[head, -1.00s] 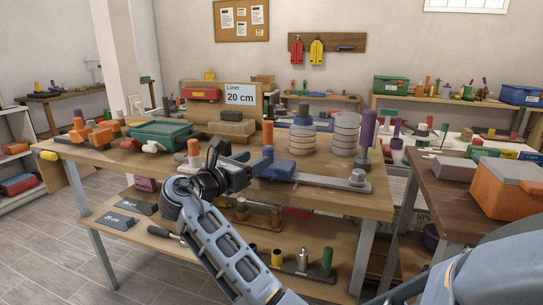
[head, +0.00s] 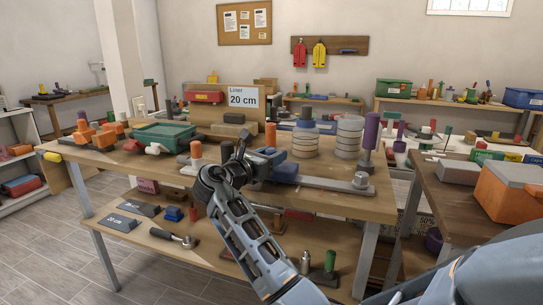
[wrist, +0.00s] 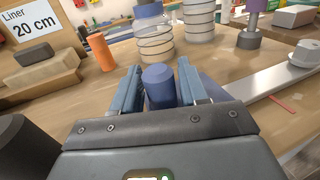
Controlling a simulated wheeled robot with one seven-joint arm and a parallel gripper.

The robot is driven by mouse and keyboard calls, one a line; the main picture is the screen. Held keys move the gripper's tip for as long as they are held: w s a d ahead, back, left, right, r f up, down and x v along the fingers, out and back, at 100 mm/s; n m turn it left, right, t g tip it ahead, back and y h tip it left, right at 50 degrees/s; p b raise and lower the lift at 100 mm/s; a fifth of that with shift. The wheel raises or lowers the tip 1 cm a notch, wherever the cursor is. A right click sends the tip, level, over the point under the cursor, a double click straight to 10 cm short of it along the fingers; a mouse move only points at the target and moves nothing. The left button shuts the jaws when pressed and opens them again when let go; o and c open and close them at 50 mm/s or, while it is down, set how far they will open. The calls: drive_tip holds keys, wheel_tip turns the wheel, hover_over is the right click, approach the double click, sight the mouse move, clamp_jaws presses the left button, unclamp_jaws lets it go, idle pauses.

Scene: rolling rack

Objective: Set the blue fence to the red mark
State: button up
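The blue fence (head: 285,172) sits on a long grey metal rail (head: 325,183) on the wooden workbench. Its upright blue knob (wrist: 158,85) shows in the wrist view, between the two fingers of my gripper (wrist: 159,88). The fingers look open, with the knob between them; I see no clear grip on it. In the head view my gripper (head: 257,160) is at the left side of the fence, and my arm hides part of the rail. The red mark (wrist: 284,103) is a thin line on the bench beside the rail, right of the fence.
Behind the fence stand an orange peg (wrist: 100,50), ringed clear jars (head: 348,137) and a purple post (head: 370,133). A grey bolt (head: 361,180) caps the rail's right end. A "Liner 20 cm" sign (head: 243,98) and green bin (head: 165,134) are further left.

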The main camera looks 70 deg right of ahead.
clamp_jaws()
idle(0.3)
drive_tip(key=shift+s+r+p, duration=0.15)
drive_tip(key=shift+s+p, duration=0.2)
drive_tip(key=shift+p, duration=0.2)
drive_tip(key=s+p, duration=0.6)
drive_tip(key=s, duration=0.1)
drive_tip(key=s+p, duration=0.3)
drive_tip(key=shift+s+d, duration=0.3)
drive_tip(key=shift+d, duration=0.1)
drive_tip(key=shift+s+f+p, duration=0.2)
drive_tip(key=shift+s+p, duration=0.1)
drive_tip(key=shift+s, duration=0.05)
drive_tip(key=shift+o, duration=1.4)
unclamp_jaws()
